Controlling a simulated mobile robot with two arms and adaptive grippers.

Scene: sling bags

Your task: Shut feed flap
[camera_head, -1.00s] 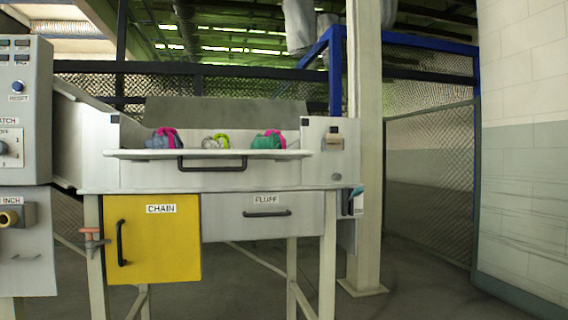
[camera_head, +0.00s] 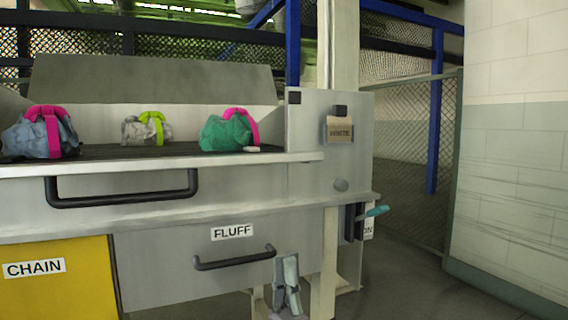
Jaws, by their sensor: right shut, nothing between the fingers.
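The feed flap (camera_head: 250,160) appears as a pale, shelf-like panel lowered across the machine's front, with the feed opening uncovered above it. A black bar handle (camera_head: 120,190) hangs at its front. Three sling bags sit behind its front edge: a grey-blue one with a pink strap (camera_head: 40,133), a grey one with a lime strap (camera_head: 146,129) and a green one with a pink strap (camera_head: 229,130). My right gripper (camera_head: 287,262) is shut and empty, low in front of the machine beside the FLUFF drawer handle, below and right of the flap handle. My left gripper is out of view.
The FLUFF drawer (camera_head: 150,260) and yellow CHAIN door (camera_head: 60,290) lie below the flap. A teal lever (camera_head: 376,211) sticks out at the machine's right side. A pale post and mesh fence (camera_head: 400,140) stand behind. Floor at right is clear.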

